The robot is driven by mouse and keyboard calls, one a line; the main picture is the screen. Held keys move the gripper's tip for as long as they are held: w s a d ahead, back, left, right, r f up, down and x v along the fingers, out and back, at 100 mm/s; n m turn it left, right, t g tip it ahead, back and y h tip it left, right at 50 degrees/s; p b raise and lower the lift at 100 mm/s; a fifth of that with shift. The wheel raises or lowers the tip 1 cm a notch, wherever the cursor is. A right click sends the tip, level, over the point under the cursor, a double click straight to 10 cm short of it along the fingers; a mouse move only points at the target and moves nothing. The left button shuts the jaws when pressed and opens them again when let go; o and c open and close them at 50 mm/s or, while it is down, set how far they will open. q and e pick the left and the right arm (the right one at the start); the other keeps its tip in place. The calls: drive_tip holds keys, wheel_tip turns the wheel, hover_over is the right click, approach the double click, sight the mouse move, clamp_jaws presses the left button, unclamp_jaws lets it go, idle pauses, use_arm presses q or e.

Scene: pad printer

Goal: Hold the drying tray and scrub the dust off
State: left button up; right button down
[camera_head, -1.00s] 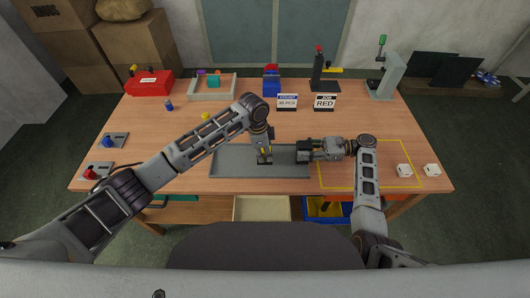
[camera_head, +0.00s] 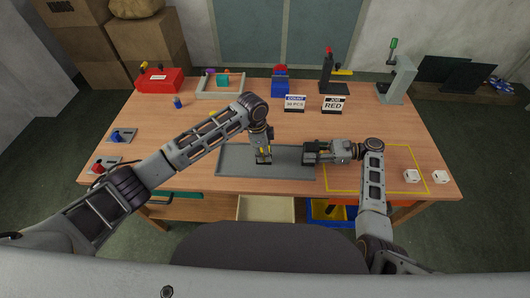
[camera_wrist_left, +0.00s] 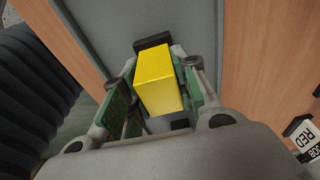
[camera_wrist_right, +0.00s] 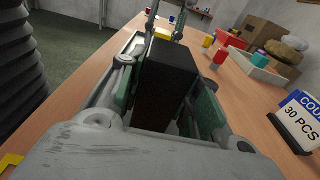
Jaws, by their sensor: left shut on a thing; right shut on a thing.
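The drying tray (camera_head: 236,161) is a long, shallow grey tray lying flat near the front of the table. My left gripper (camera_head: 263,157) points down over its middle, shut on a yellow block with a black base (camera_wrist_left: 158,82), the scrubber. The black base is low over the tray floor; I cannot tell if it touches. My right gripper (camera_head: 311,152) lies level at the tray's right end, shut on a black block (camera_wrist_right: 162,75) that seems to be the tray's handle. The tray's far end also shows in the right wrist view (camera_wrist_right: 133,44). I make out no clear dust.
Signs (camera_head: 333,104), a blue holder (camera_head: 280,88), a bin (camera_head: 220,94) and a red box (camera_head: 158,80) stand behind. The table between is mostly clear.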

use_arm(q)
drive_tip(key=shift+a+f, duration=0.1)
drive_tip(key=shift+a, duration=0.9)
drive_tip(key=shift+a, duration=0.15)
drive_tip(key=shift+a, duration=1.15)
drive_tip(key=shift+a, duration=0.1)
drive_tip(key=shift+a, duration=1.05)
drive_tip(key=shift+a, duration=0.1)
drive_tip(key=shift+a+f, duration=0.1)
drive_tip(key=shift+a, duration=1)
